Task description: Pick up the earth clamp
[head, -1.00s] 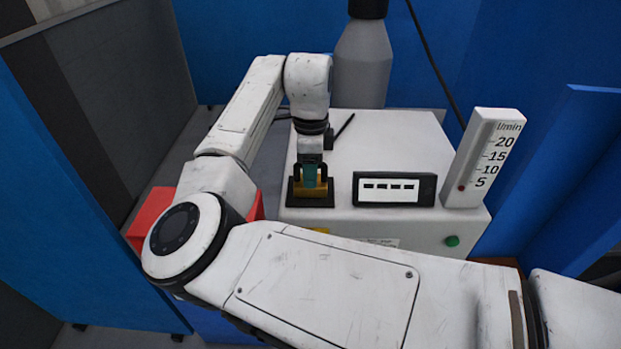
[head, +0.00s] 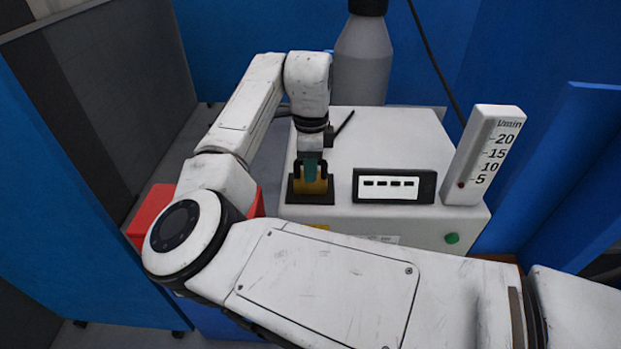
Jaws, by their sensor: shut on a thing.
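The earth clamp (head: 313,186) is a small brass-yellow piece with a teal part at its top. It is at a dark square pad (head: 312,199) on the front left of the white machine's top. My gripper (head: 311,173) points down over it, with its dark fingers at the clamp's two sides, shut on it. Whether the clamp touches the pad or is just above it I cannot tell. My wrist hides part of what lies behind the clamp.
The white machine (head: 393,140) bears a dark display (head: 394,186) and an upright flow scale (head: 483,155) right of the clamp. A grey gas bottle (head: 362,65) stands behind. A red box (head: 153,212) is at left. Blue panels (head: 571,180) close in the right side.

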